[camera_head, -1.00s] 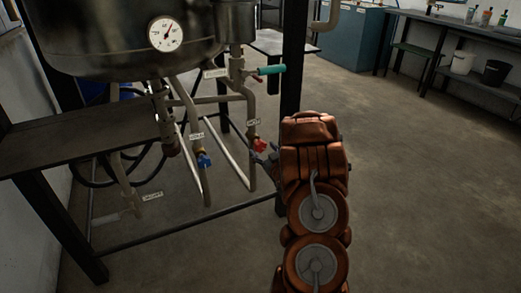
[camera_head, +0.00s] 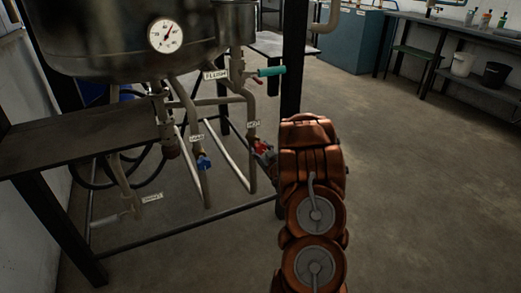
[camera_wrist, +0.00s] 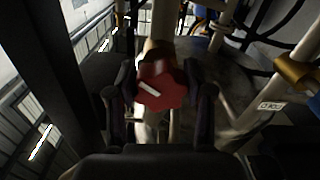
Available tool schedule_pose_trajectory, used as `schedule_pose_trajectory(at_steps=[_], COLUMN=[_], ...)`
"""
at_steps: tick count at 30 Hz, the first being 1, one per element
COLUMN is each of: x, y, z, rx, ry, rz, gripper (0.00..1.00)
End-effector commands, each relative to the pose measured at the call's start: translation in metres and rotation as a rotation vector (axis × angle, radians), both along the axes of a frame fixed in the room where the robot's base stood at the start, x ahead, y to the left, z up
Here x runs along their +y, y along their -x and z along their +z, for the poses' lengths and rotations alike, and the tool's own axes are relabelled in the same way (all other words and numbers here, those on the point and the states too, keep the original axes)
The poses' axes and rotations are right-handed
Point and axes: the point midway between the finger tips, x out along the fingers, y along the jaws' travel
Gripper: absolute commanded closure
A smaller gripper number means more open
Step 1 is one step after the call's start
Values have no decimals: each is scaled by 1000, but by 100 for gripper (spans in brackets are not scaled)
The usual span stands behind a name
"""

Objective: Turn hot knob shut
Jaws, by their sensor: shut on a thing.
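The hot knob is a red knob (camera_head: 261,147) on a pipe below the tank, under a label reading HOT (camera_head: 253,125). In the wrist view the red knob (camera_wrist: 161,86) sits between the two dark fingers of my gripper (camera_wrist: 160,96), with a white mark slanting across its face. My gripper is shut on the knob. In the head view my gripper (camera_head: 268,154) reaches the knob from the right and is partly hidden by my orange arm.
A blue knob (camera_head: 204,162) is on the pipe to the left. A teal handle (camera_head: 271,71) is above, by the FLUSH label (camera_head: 215,75). A dark frame post (camera_head: 293,70) stands close beside my arm. The floor (camera_head: 420,180) to the right is clear.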

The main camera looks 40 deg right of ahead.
Motion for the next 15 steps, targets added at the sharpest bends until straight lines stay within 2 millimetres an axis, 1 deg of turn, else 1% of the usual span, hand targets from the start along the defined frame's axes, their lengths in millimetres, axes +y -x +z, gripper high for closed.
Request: schedule_pose_trajectory(at_steps=[1,5,15], x=[0,0,0], y=[0,0,0], z=[0,0,3], rx=[0,0,-16], ry=[0,0,-47], rz=[-1,-1,-2], gripper=[70,83,83])
